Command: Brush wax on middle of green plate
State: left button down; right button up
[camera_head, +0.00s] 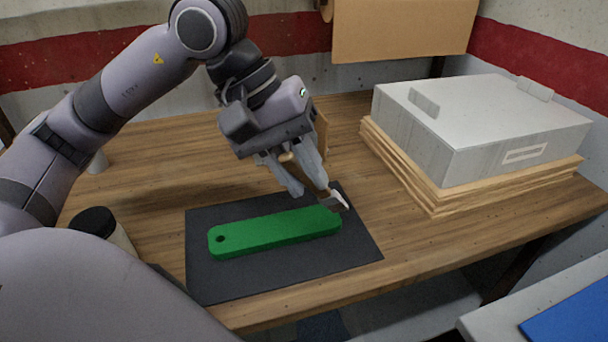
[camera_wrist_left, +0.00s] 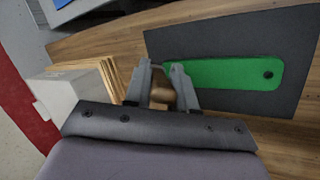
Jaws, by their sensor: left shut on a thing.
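The green plate (camera_head: 275,232) lies flat on a dark mat (camera_head: 215,283), with a dark hole near its left end. My left gripper (camera_head: 308,190) is shut on the brush (camera_head: 334,200), whose pale bristle end hangs at the plate's right end. I cannot tell whether the bristles touch the plate. In the left wrist view, the brush's brown handle (camera_wrist_left: 162,93) sits between the fingers, and the green plate (camera_wrist_left: 225,73) extends to the right of them. No wax can be made out on the plate. My right gripper is not in view.
A grey metal case (camera_head: 470,115) rests on stacked wooden boards (camera_head: 437,200) at the right of the wooden table (camera_head: 430,245). A black-lidded jar (camera_head: 95,222) stands at the left, partly hidden by my arm. A small pale object (camera_head: 98,162) stands behind it.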

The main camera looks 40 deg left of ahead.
pick_arm(q)
notch_tip(320, 180, up, 3)
jog(key=shift+f+p, duration=0.1)
jog(key=shift+p, duration=0.6)
jog(key=shift+r+p, duration=0.45)
jog(key=shift+r, duration=0.3)
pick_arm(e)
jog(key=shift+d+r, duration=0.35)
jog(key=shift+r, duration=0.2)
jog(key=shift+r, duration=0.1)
pick_arm(q)
jog(key=shift+w, duration=0.1)
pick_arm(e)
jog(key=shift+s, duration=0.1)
